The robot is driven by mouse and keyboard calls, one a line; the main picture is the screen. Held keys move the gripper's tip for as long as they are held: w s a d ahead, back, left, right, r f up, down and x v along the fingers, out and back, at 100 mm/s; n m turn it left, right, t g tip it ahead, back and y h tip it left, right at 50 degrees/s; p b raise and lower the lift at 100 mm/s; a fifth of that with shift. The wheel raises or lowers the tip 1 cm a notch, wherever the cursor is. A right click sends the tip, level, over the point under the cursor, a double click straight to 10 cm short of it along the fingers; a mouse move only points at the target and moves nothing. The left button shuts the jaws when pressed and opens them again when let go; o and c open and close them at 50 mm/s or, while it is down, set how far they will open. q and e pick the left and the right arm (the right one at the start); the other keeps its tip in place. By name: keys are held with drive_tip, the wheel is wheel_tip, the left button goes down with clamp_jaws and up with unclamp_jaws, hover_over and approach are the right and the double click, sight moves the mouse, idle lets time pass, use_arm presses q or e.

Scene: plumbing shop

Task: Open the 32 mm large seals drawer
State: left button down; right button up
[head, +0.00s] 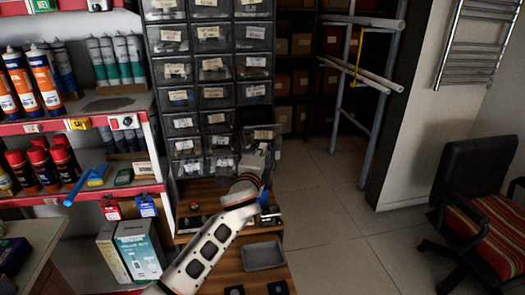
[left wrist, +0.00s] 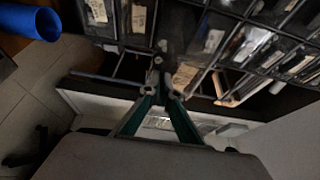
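A dark cabinet of small clear-fronted drawers (head: 211,68) stands at the centre of the head view. The labels are too small to read, so I cannot tell which drawer is the 32 mm large seals one. My left gripper (head: 262,152) is at the lower right column, close to a labelled drawer (head: 263,135) that seems to stick out. In the left wrist view, the fingertips of my left gripper (left wrist: 161,88) are close together beside a drawer label (left wrist: 185,75). I cannot tell whether they hold a handle. My right gripper is not in view.
A wooden counter (head: 220,270) with a grey tray (head: 264,256) lies below the cabinet. Red-edged shelves (head: 105,112) with tubes and cans stand at the left. A chair (head: 475,200) stands at the right. The tiled floor between is clear.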

use_arm(q)
drive_tip(key=c, duration=2.6)
unclamp_jaws()
drive_tip(key=shift+s+a, duration=0.4)
drive_tip(key=shift+s, duration=1.55)
drive_tip(key=shift+s+a, duration=0.4)
drive_tip(key=shift+s, duration=1.55)
drive_tip(key=shift+s+a, duration=0.4)
drive_tip(key=shift+s, duration=1.55)
